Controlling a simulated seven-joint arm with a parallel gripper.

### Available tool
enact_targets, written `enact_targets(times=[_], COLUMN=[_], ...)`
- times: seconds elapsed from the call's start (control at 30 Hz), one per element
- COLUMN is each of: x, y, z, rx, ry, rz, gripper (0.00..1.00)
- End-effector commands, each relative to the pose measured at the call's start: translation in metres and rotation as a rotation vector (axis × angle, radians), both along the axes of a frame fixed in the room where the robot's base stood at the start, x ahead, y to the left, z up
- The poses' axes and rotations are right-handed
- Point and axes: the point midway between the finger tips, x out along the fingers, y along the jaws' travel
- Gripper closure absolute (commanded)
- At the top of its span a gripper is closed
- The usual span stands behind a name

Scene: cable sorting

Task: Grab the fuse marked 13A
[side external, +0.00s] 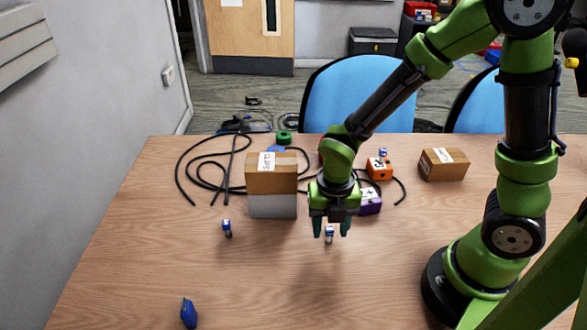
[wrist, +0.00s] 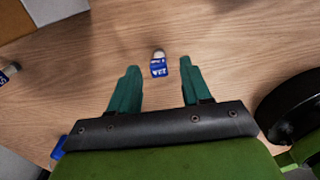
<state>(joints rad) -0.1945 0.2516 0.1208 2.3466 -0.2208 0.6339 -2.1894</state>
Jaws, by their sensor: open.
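My gripper (side external: 331,227) is open and points down over the table. A small blue and silver fuse (side external: 329,236) lies below and between its fingertips. In the wrist view, this fuse (wrist: 158,67) sits between the tips of the two green fingers (wrist: 160,72), with no visible contact. Its white marking is too small to read surely. A second blue fuse (side external: 227,229) lies to the left; it shows at the left edge of the wrist view (wrist: 8,74). Another small blue and white piece (side external: 382,155) is on an orange cube; its marking is unreadable.
A cardboard box on a grey block (side external: 272,206) stands just left of my gripper. A purple block (side external: 370,205) and orange cube (side external: 379,170) are behind right, a small carton (side external: 443,164) farther right. Black cable (side external: 190,191) lies behind. A blue object (side external: 188,313) is front left.

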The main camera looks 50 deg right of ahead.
Motion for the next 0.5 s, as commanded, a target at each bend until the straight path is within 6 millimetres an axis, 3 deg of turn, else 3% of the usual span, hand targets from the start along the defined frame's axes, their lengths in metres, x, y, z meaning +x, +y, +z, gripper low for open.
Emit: enact_targets(times=[0.13,0.4,0.5], x=[0.0,0.0,0.0], y=[0.0,0.0,0.0], z=[-0.018,-0.022,-0.022], rx=[0.001,0.001,0.001], ry=[0.002,-0.002,-0.002], rz=[0.0,0.0,0.0], gripper=[0.52,0.52,0.64])
